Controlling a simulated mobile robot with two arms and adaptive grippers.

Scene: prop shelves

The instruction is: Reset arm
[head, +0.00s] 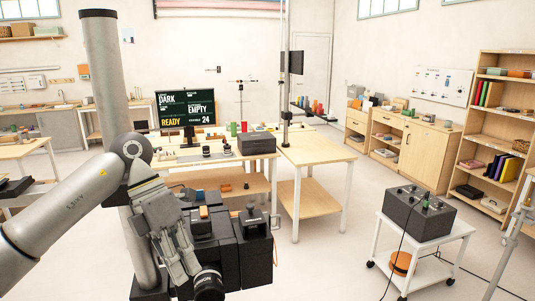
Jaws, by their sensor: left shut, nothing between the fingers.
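My left arm comes in from the left and bends at a grey elbow joint. My left gripper (182,268) hangs below it, pointing down, with its fingers together and nothing visible between them. It is in front of dark boxy shapes at the bottom centre, and I cannot tell whether it touches them. My right arm and right gripper are not in view.
A wooden workbench (316,151) with a monitor (185,108) stands behind the gripper. A white cart (424,244) bearing a dark control box (419,212) is at the right. Wooden shelves (505,125) line the right wall. Floor (330,255) between bench and cart is clear.

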